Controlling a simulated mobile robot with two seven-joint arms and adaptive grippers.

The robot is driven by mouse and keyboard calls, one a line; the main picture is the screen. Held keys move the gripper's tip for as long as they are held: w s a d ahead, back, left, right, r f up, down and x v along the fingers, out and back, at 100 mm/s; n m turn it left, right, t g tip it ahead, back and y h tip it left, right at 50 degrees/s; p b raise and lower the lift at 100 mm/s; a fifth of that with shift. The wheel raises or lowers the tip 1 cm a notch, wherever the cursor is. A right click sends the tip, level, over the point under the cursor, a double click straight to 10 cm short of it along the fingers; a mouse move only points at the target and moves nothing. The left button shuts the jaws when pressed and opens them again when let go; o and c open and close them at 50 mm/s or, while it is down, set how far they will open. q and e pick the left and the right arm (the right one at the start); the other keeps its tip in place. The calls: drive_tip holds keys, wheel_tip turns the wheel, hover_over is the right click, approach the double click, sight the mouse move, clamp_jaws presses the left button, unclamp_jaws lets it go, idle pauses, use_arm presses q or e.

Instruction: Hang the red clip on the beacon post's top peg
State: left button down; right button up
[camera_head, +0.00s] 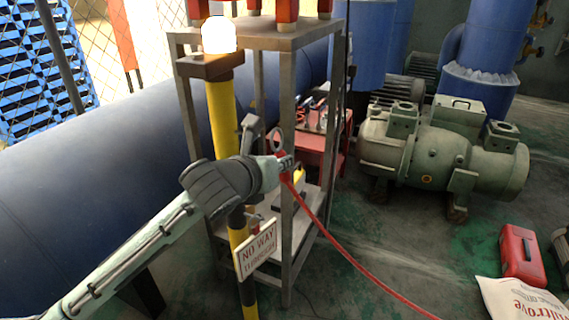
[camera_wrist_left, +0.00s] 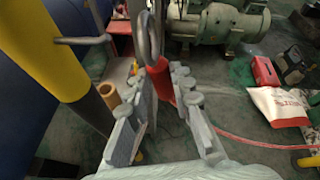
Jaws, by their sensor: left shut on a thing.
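The red clip (camera_wrist_left: 158,76) is between the fingers of my left gripper (camera_wrist_left: 170,112), which is shut on it. A metal ring (camera_wrist_left: 149,38) stands up above the clip. In the head view my left gripper (camera_head: 284,164) is just right of the yellow and black beacon post (camera_head: 223,118), apart from it. A red cable (camera_head: 350,258) runs from the clip down to the lower right. The ring and peg look apart. My right gripper is not in view.
A lit beacon (camera_head: 218,34) tops the post. A metal rack (camera_head: 286,200) stands close behind my gripper. A "NO WAY THROUGH" sign (camera_head: 256,249) hangs low on the post. A green motor (camera_head: 440,150), red case (camera_head: 521,254) and white sack (camera_head: 520,300) are at right.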

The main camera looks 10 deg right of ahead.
use_arm(q)
drive_tip(key=shift+w+a+f, duration=0.1)
drive_tip(key=shift+w+a, duration=0.35)
drive_tip(key=shift+a, duration=0.25)
drive_tip(key=shift+w+a, duration=0.4)
drive_tip(key=shift+a, duration=0.3)
drive_tip(key=shift+w+a+f, duration=0.1)
drive_tip(key=shift+w+a, duration=0.35)
drive_tip(key=shift+a, duration=0.25)
drive_tip(key=shift+a+r, duration=0.1)
drive_tip(key=shift+w+a+f, duration=0.15)
drive_tip(key=shift+f, duration=0.05)
drive_tip(key=shift+w+a+f, duration=0.1)
drive_tip(key=shift+w+a, duration=0.05)
drive_tip(key=shift+a, duration=0.1)
drive_tip(key=shift+a+f, duration=0.1)
drive_tip(key=shift+f, duration=0.1)
idle(0.4)
idle(0.4)
drive_tip(key=c, duration=1.3)
unclamp_jaws()
drive_tip(key=shift+o, duration=0.2)
